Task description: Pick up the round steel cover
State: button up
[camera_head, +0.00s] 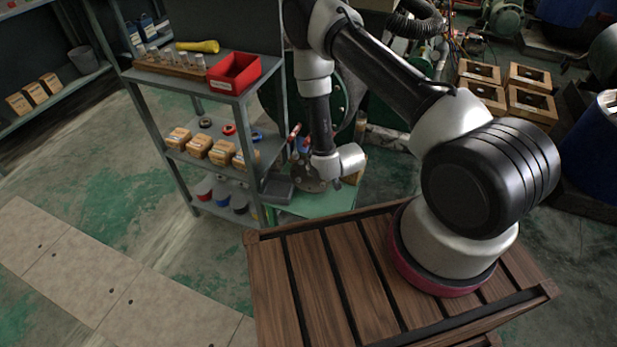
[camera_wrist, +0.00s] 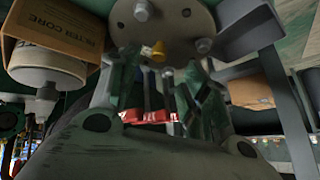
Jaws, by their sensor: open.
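The round steel cover (camera_wrist: 168,22) is a grey disc with several bolt heads, cut off by the top edge of the wrist view. A small brass-coloured fitting shows by its rim. In the wrist view my gripper (camera_wrist: 158,85) is open, its two fingers spread just below the disc in the picture. Nothing shows held between the fingers, and I cannot tell whether they touch the cover. In the head view a dark round disc that looks like the cover (camera_head: 309,184) lies on the green bench, partly hidden by my wrist.
A cardboard box marked FILTER CORE (camera_wrist: 58,30) and a white cylinder (camera_wrist: 48,68) stand close on the left in the wrist view. In the head view a grey shelf (camera_head: 160,157) with a red bin (camera_head: 234,74) stands left of the green bench (camera_head: 325,205).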

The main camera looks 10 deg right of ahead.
aim_at(314, 178)
jog(key=x, duration=0.7)
jog(key=shift+w, duration=0.1)
jog(key=shift+d, duration=0.1)
grip_shut()
